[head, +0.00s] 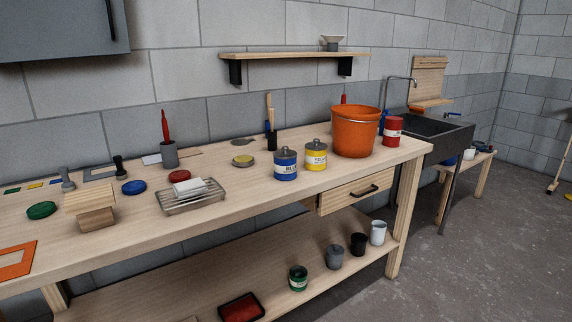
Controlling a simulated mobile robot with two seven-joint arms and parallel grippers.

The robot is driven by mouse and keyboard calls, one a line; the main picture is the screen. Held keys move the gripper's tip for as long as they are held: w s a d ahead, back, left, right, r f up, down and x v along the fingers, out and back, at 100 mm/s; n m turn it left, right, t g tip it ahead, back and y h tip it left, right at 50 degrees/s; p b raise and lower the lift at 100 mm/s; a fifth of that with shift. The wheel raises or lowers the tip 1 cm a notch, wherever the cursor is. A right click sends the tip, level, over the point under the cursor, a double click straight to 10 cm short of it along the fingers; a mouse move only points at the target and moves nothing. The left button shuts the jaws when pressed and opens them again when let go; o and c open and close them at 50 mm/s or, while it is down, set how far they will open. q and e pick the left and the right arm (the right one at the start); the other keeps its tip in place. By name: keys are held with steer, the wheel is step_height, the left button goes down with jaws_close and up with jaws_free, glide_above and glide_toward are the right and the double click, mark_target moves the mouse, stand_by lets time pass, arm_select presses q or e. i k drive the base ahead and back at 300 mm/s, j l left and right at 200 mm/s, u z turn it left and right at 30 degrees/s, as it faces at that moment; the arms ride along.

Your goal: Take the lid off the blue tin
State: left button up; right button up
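The blue tin (286,168) stands upright on the workbench, with a white label on its front. A grey lid with a knob (285,153) sits on top of it. A yellow tin (316,156) with a similar grey lid stands close to its right. Neither of my grippers shows in the head view.
An orange bucket (355,133) and a red tin (392,130) stand to the right on the workbench (235,218). A wire rack (191,200) with a white block lies to the left. A yellow-topped disc (243,160) lies behind. The bench front below the blue tin is clear.

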mark_target(285, 153)
steer(key=i+z, duration=0.1)
steer(key=i, duration=0.35)
steer(key=i+j, duration=0.15)
steer(key=i, duration=0.25)
steer(key=z, duration=0.05)
